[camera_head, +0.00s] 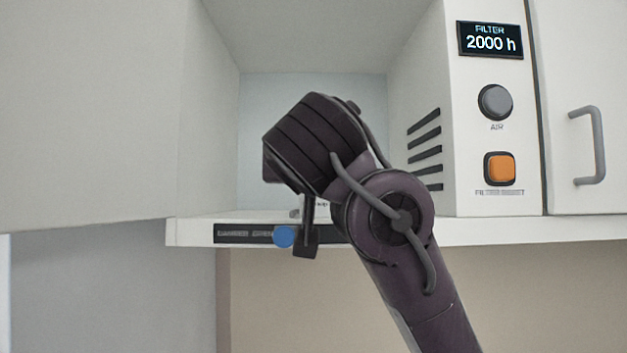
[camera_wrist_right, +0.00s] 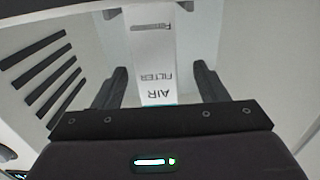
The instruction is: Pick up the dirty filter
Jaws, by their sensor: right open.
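The filter (camera_wrist_right: 153,45) shows in the right wrist view as a white upright piece with the words "AIR FILTER" upside down on it. My right gripper (camera_wrist_right: 161,78) is open, with one dark finger on each side of the filter's lettered face. I cannot tell whether the fingers touch it. My left gripper is not in view.
The recess has a pale back wall (camera_head: 258,120) and slotted vents (camera_head: 424,135) on its right wall. A blue knob (camera_head: 284,236) sits on the dark strip along the front ledge (camera_head: 500,232). The display (camera_head: 490,40) reads "FILTER 2000 h", above a grey knob (camera_head: 495,102) and an orange button (camera_head: 499,167).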

